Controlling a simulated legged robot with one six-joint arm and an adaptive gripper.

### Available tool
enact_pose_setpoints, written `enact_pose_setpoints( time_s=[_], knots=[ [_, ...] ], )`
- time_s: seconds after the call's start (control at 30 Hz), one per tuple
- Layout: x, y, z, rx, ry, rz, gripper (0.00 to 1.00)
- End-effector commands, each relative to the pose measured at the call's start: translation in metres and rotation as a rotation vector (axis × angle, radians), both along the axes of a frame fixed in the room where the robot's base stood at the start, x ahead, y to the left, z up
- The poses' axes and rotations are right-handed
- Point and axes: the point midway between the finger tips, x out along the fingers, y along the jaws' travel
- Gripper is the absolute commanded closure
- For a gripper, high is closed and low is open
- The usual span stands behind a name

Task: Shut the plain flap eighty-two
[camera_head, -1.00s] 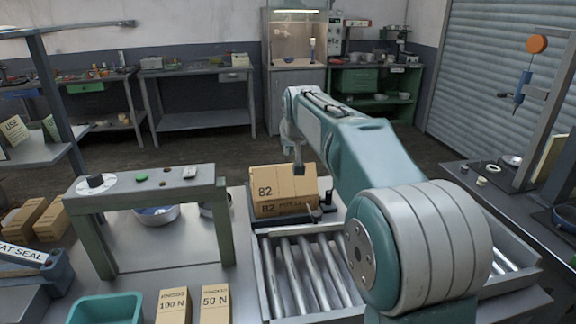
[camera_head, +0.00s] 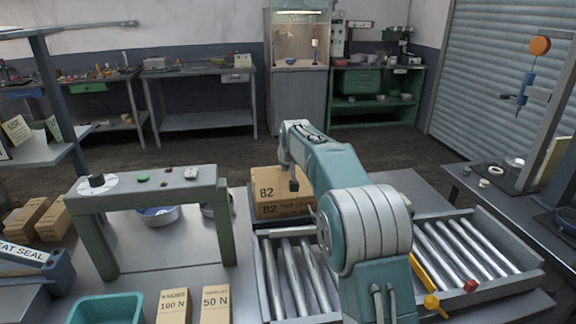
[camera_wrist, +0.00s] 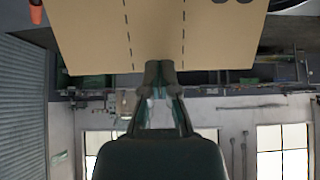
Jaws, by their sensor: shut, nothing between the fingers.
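The cardboard box marked 82 (camera_head: 283,210) sits beyond the roller conveyor. A panel also marked 82 (camera_head: 268,190), apparently its raised flap, stands above the front face. My gripper (camera_head: 294,186) is shut and empty, pointing down in front of that panel in the head view. My arm hides the right part of the box. In the wrist view, a plain tan cardboard panel (camera_wrist: 100,35) with dashed lines fills the top. The gripper's closed fingertips (camera_wrist: 162,68) overlap its lower edge; I cannot tell whether they touch it.
Roller conveyors (camera_head: 300,275) lie in front of the box and to the right. A green-legged control stand (camera_head: 150,185) stands left. A teal tray (camera_head: 105,308) and weight cartons (camera_head: 215,300) are at the front left. A yellow lever (camera_head: 428,285) is right of my arm.

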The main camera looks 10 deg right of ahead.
Motion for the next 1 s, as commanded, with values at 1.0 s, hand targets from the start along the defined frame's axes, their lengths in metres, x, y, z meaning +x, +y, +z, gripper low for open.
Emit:
enact_pose_setpoints(
  time_s=[1.0],
  knots=[
    [0.028, 0.0, -0.015, 0.0, 0.001, 0.0, 1.0]
  ],
)
